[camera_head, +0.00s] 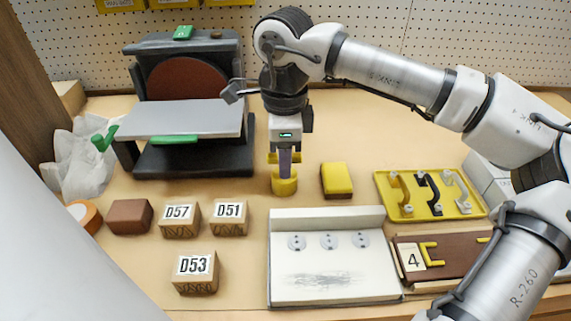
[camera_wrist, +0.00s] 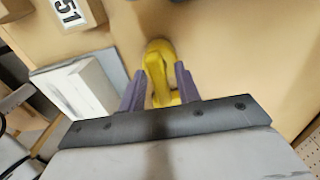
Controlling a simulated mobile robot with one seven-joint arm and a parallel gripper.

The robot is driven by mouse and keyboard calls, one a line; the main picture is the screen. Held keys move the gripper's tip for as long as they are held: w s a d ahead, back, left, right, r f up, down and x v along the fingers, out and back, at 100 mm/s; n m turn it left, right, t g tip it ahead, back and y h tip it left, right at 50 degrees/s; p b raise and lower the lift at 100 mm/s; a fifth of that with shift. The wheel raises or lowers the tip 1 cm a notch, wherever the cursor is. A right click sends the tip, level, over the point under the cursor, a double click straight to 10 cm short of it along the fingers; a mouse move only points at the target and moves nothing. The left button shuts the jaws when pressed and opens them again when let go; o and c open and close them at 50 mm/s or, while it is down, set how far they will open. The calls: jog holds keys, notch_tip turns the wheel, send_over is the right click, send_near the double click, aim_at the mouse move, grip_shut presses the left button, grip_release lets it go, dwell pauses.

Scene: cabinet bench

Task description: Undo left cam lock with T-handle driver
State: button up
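The left cam lock (camera_head: 297,242) is a round grey disc, leftmost of three in a row on a white panel (camera_head: 335,290). The panel's pale edge also seems to show at the left of the wrist view (camera_wrist: 84,88). My gripper (camera_head: 285,170) points down behind the panel, at a yellow piece with a round base (camera_head: 284,187) on the bench. In the wrist view, a yellow handle (camera_wrist: 157,72), apparently the T-handle driver, lies between my two purple fingers. I cannot tell whether both fingers press on it. The driver's shaft and tip are hidden.
A yellow block (camera_head: 336,180) stands right of the gripper. A yellow tray of handles (camera_head: 430,211) and a brown drawer front marked 4 (camera_head: 440,258) are at right. Wooden blocks, including D51 (camera_head: 230,217), stand at left. A grey-topped machine (camera_head: 180,118) is behind.

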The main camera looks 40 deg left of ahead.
grip_shut()
jog(key=shift+r+p, duration=1.85)
jog(key=shift+r, duration=0.7)
jog(key=shift+s+f, duration=0.1)
